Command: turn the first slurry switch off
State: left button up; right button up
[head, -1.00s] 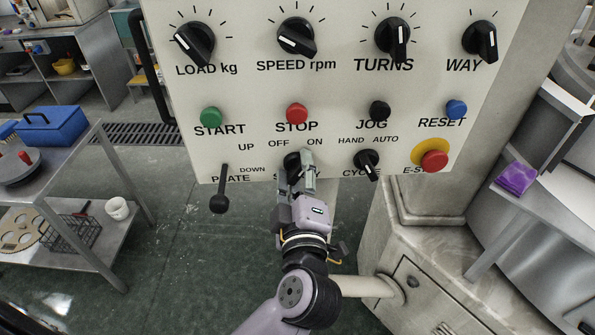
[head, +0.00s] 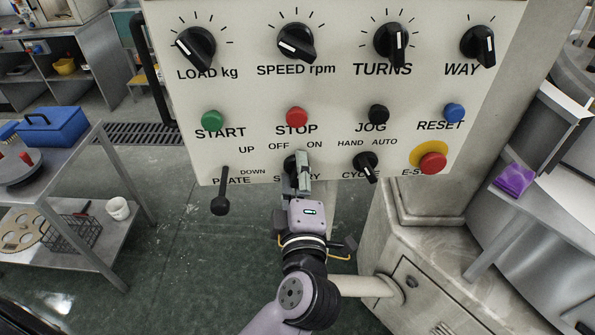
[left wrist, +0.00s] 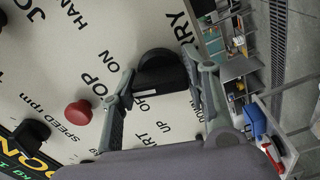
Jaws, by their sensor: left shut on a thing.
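The slurry switch (head: 290,161) is a black knob under the OFF and ON marks on the cream control panel (head: 345,102). Its SLURRY label is partly hidden by my left gripper (head: 302,162). In the head view the gripper covers the right part of the knob, so I cannot tell where its pointer stands. In the left wrist view the black knob (left wrist: 158,72) sits between the two fingers of my left gripper (left wrist: 160,88), which is shut on it. My right gripper is not in view.
The plate lever (head: 222,192) hangs left of the switch and the cycle knob (head: 366,167) is to the right. The red stop button (head: 297,117) is above. The emergency stop (head: 432,162) is at the lower right. A steel cart (head: 88,197) stands left.

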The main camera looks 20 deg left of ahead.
pick_arm(q)
jog(key=n, duration=0.4)
jog(key=shift+f+n, duration=0.1)
jog(key=shift+n, duration=0.2)
jog(key=shift+n+b, duration=0.3)
jog(key=shift+n, duration=2)
jog(key=o, duration=1.2)
jog(key=shift+c, duration=0.2)
